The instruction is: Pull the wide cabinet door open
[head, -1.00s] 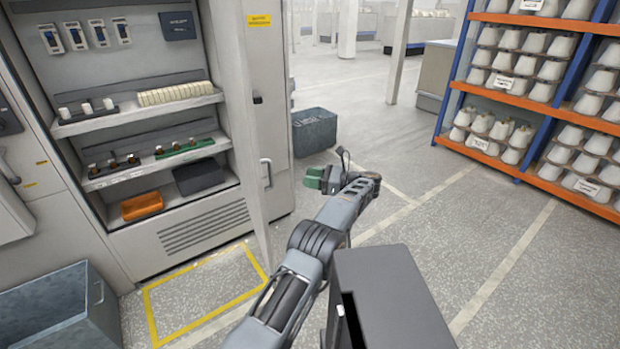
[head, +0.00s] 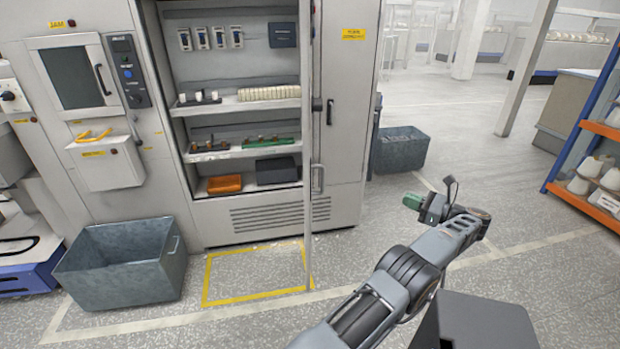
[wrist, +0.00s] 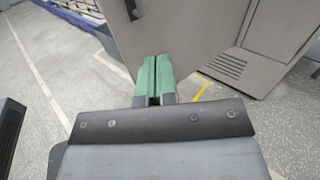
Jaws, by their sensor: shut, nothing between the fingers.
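The wide cabinet door (head: 308,250) stands open, swung out from the grey cabinet, and shows almost edge-on in the head view. A bar handle (head: 318,178) shows just right of that edge, with a dark lock or latch above it. The shelves behind the door are exposed. My gripper (head: 411,201), with green fingers, is shut and empty. It is to the right of the door, apart from it. In the wrist view, the shut fingers (wrist: 154,75) point at the door's grey face (wrist: 195,35); part of the door is hidden behind the gripper.
The cabinet's shelves (head: 265,104) hold small parts and an orange box. A grey bin (head: 120,285) stands at the left, another bin (head: 402,155) right of the cabinet. Yellow tape (head: 207,280) marks the floor in front. A bobbin rack (head: 605,130) stands at the far right.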

